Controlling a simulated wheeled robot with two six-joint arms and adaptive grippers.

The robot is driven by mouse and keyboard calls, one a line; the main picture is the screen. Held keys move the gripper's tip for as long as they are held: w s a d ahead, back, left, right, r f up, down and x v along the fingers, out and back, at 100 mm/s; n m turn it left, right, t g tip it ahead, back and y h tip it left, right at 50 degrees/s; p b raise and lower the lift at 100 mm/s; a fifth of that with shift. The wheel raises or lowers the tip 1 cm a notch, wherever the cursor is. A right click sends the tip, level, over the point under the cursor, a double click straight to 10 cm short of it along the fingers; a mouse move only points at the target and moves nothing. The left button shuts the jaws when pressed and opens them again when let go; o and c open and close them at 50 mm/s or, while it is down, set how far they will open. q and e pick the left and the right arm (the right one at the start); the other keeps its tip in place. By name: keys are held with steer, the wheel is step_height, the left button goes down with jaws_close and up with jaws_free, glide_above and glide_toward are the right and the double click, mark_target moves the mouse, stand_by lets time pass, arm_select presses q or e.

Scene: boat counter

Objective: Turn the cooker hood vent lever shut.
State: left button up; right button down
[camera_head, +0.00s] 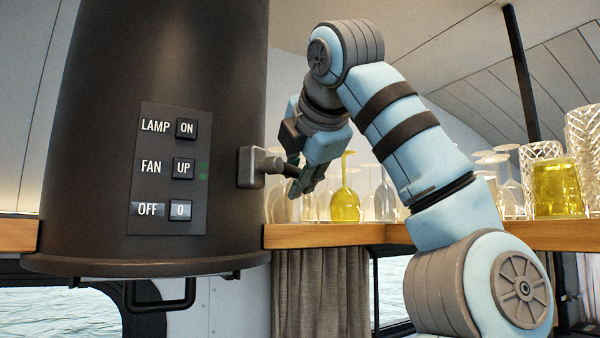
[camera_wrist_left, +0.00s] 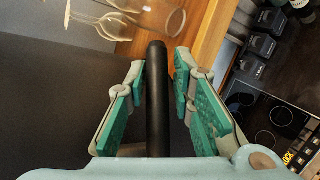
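The black cooker hood (camera_head: 95,110) fills the left of the head view. The vent lever has a grey mount (camera_head: 247,167) on the hood's right side, and its dark handle (camera_head: 279,166) sticks out to the right. My left gripper (camera_head: 297,184) is at the handle's outer end. In the left wrist view the black handle (camera_wrist_left: 157,110) runs between the green-padded fingers of the left gripper (camera_wrist_left: 160,65), which are open with a gap on each side. The handle's outer end is partly hidden by the fingers in the head view. My right gripper is in neither view.
A control panel (camera_head: 168,170) with lamp and fan buttons is on the hood. A wooden shelf (camera_head: 325,236) behind my arm holds several glasses, including a yellow goblet (camera_head: 345,203) and a yellow tumbler (camera_head: 557,188). A hob (camera_wrist_left: 268,118) shows in the wrist view.

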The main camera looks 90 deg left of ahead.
arm_select(q)
steer(key=shift+o, duration=0.8)
steer(key=shift+a, duration=0.1)
steer(key=v, duration=1.1)
steer(key=shift+d+r, duration=0.15)
steer(key=shift+d, duration=0.15)
steer(key=shift+w+d, duration=0.1)
steer(key=shift+d, duration=0.05)
